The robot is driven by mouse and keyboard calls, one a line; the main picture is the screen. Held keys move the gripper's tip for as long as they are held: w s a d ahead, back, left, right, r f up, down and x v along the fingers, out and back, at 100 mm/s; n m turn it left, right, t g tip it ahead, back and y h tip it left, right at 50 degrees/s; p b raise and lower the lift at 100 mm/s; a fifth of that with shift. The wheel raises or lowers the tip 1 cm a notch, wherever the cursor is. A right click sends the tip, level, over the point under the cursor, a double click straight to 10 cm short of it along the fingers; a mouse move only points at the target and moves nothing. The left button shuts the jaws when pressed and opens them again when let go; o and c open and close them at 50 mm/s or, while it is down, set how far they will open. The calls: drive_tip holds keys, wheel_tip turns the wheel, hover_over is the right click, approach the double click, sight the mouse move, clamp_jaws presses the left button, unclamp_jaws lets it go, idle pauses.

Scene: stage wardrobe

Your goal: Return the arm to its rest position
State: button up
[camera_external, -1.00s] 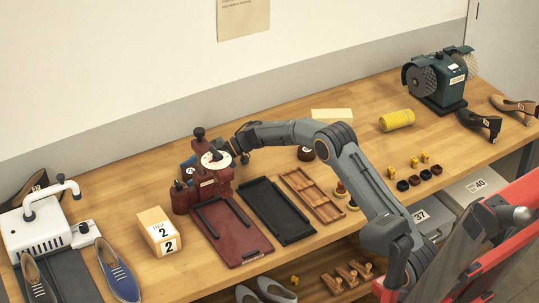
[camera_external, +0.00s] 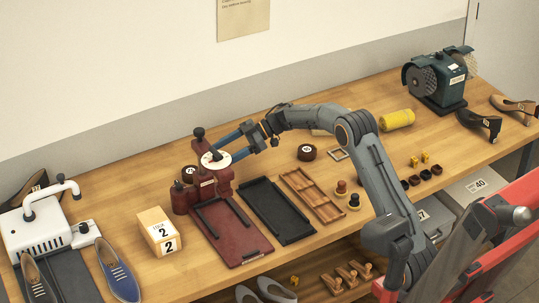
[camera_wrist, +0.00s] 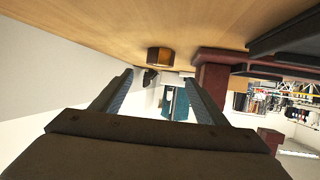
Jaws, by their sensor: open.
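My arm reaches from the lower right over the bench (camera_external: 110,195). My gripper (camera_external: 222,147) has two blue fingers, spread apart, by the dark red press (camera_external: 208,187) with its white dial. In the external view the fingers overlap the press top; I cannot tell whether they touch it. In the wrist view the fingers of my gripper (camera_wrist: 158,82) stand apart with nothing held between them. A dark red block, which looks like part of the press (camera_wrist: 212,75), shows right of them.
A black tray (camera_external: 277,210) and a wooden compartment tray (camera_external: 313,195) lie right of the press. Dark round tins (camera_external: 307,152) sit behind and beside it. A numbered box (camera_external: 158,232), a white machine (camera_external: 38,232) and a green grinder (camera_external: 438,80) stand on the bench.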

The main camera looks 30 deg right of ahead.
drive_tip(key=shift+d+r, duration=0.1)
drive_tip(key=shift+d, duration=0.05)
drive_tip(key=d+r+m+t+h+p, duration=0.1)
drive_tip(key=d+r+m+t+p, duration=0.1)
drive_tip(key=r+t+p, duration=0.3)
drive_tip(key=d+r+m+t+h+p, duration=0.1)
drive_tip(key=d+r+m+t+p, duration=0.15)
drive_tip(key=r, duration=0.45)
drive_tip(key=s+d+r+m+t+h+p, duration=0.2)
drive_tip(key=s+d+r+m+h+p, duration=0.1)
drive_tip(key=s+d+m+h+p, duration=0.5)
drive_tip(key=s+d+f+m+g+h+p, duration=0.15)
drive_tip(key=s+d, duration=0.25)
drive_tip(key=s, duration=0.5)
drive_tip(key=s+d+f+g+h+p, duration=0.1)
drive_tip(key=s+d+g+h+p, duration=0.3)
drive_tip(key=s, duration=0.6)
drive_tip(key=s+f+m+g+y+p, duration=0.1)
drive_tip(key=s+g+y+p, duration=0.1)
drive_tip(key=s, duration=1.9)
drive_tip(key=g+p, duration=0.1)
drive_tip(key=g, duration=0.1)
drive_tip(key=shift+m+g, duration=0.3)
drive_tip(key=shift+m, duration=0.1)
drive_tip(key=shift+o, duration=0.5)
drive_tip(key=shift+w, duration=0.1)
